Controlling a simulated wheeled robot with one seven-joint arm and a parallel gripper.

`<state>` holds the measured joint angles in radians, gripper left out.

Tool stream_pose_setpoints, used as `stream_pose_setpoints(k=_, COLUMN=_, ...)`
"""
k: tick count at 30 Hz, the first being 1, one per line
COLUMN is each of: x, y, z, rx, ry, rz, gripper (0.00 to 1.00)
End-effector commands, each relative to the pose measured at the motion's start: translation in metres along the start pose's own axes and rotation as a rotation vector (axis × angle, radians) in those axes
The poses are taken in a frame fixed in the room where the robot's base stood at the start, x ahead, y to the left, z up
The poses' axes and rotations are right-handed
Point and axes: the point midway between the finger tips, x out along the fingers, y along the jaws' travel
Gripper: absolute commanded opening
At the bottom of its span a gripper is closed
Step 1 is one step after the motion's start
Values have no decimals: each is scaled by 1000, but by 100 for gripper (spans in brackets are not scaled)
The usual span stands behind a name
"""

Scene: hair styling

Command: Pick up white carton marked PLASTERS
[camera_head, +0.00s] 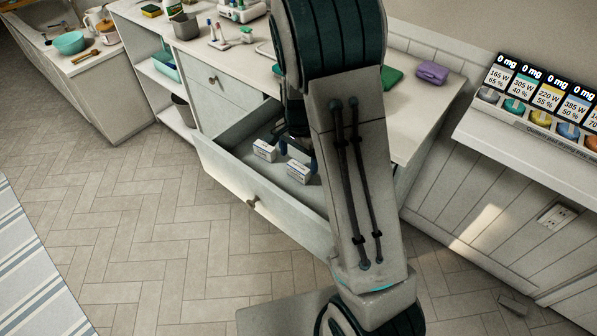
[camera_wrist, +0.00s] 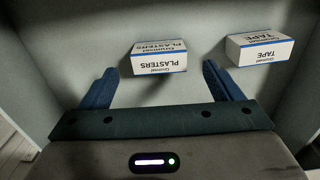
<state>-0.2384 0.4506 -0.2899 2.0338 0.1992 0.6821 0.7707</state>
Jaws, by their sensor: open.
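The white carton marked PLASTERS (camera_wrist: 159,58) lies on the grey drawer floor in the wrist view, its lettering upside down, with a blue stripe along its edge. In the head view it appears to be the nearer white carton (camera_head: 299,172) in the open drawer (camera_head: 225,160). My gripper (camera_wrist: 159,67) is open and empty, its two blue fingers apart on either side of the carton's lower edge. The carton sits ahead of and between the fingers; I cannot tell whether either touches it. In the head view my arm hides most of the gripper (camera_head: 298,154).
A similar carton marked TAPE (camera_wrist: 260,49) lies to the right in the wrist view, near the right finger. The drawer walls enclose the gripper. A green item (camera_head: 392,77) and a purple case (camera_head: 432,72) sit on the countertop above.

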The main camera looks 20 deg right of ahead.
Motion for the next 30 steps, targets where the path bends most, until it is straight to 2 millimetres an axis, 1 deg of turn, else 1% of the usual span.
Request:
stream_pose_setpoints(k=3, x=20, y=1, z=1, rx=1, ry=-2, rz=5, gripper=85)
stream_pose_setpoints(k=7, x=38, y=2, z=1, rx=1, ry=-2, rz=4, gripper=85)
stream_pose_setpoints(k=11, x=46, y=1, z=2, rx=1, ry=-1, rz=2, gripper=85)
stream_pose_setpoints(k=17, x=46, y=1, z=2, rx=0, ry=-1, rz=1, gripper=85)
stream_pose_setpoints(k=20, x=46, y=1, z=2, rx=0, ry=-1, rz=1, gripper=60)
stream_pose_setpoints(k=21, x=46, y=1, z=2, rx=0, ry=-1, rz=1, gripper=49)
stream_pose_setpoints(k=22, x=46, y=1, z=2, rx=0, ry=-1, rz=1, gripper=41)
stream_pose_setpoints(k=23, x=46, y=1, z=2, rx=0, ry=-1, rz=1, gripper=38)
stream_pose_setpoints(k=30, x=45, y=1, z=1, rx=0, ry=0, rz=1, gripper=38)
